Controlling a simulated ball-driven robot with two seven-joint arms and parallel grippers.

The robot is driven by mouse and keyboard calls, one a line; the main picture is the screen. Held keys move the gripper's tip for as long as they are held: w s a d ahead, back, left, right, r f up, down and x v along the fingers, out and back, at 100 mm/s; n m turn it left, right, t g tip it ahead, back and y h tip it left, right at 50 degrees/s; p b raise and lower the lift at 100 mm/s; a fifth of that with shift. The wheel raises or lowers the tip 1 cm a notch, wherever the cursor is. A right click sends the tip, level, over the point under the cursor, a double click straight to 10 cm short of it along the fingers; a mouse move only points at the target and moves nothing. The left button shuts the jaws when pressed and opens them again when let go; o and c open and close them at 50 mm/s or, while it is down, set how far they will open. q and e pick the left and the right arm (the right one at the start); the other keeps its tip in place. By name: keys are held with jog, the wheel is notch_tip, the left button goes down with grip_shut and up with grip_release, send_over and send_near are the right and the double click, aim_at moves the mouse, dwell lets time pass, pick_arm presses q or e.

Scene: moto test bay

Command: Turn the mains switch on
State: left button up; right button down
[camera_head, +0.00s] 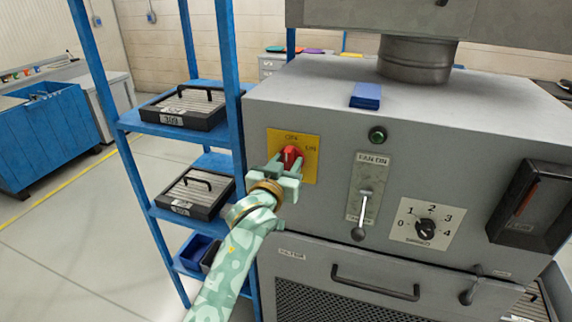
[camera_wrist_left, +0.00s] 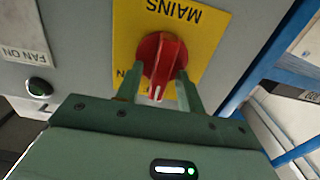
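The mains switch is a red rotary knob (camera_head: 291,155) on a yellow plate (camera_head: 310,172) at the left of the grey cabinet's front. In the left wrist view the knob (camera_wrist_left: 162,58) has a white mark on its bar, and the yellow plate (camera_wrist_left: 205,32) reads MAINS upside down. My left gripper (camera_head: 283,167) is at the knob. Its two fingers (camera_wrist_left: 158,92) stand on either side of the knob's bar, with some gap showing between them and the bar. Whether they touch the knob's edge is unclear. The fingers hide part of the plate's lettering. My right gripper is not in view.
Right of the switch are a green button (camera_head: 377,135), a FAN ON lever (camera_head: 361,215), a numbered dial (camera_head: 428,228) and a black box (camera_head: 530,203). A drawer handle (camera_head: 375,284) sticks out below. A blue shelf rack (camera_head: 233,90) stands close on the left.

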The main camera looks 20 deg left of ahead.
pick_arm(q)
grip_shut()
